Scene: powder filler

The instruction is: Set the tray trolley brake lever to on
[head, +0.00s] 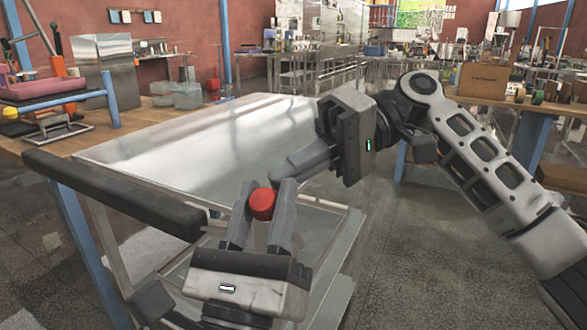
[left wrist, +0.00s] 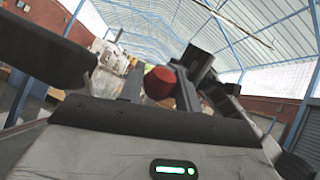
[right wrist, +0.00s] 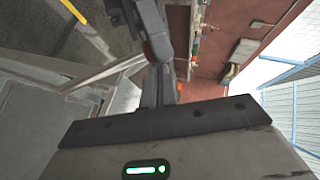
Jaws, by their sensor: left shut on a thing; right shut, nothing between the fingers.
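The brake lever shows as a red knob (head: 262,204) at the near side of the metal tray trolley (head: 190,150). My left gripper (head: 264,196) is shut on the red knob, with a finger on each side of it. The knob also shows between the fingers in the left wrist view (left wrist: 159,82). My right gripper (head: 290,168) is shut and empty, its fingertips just behind and beside the knob. In the right wrist view its closed fingers (right wrist: 155,80) point away from the camera. The lever's stem is hidden by my left gripper.
The trolley has a black padded handle bar (head: 115,192) at the left and a lower shelf (head: 330,230). A wooden workbench (head: 140,112) with tools and a pink tray stands behind at the left. Another bench with cardboard boxes (head: 483,80) stands at the back right.

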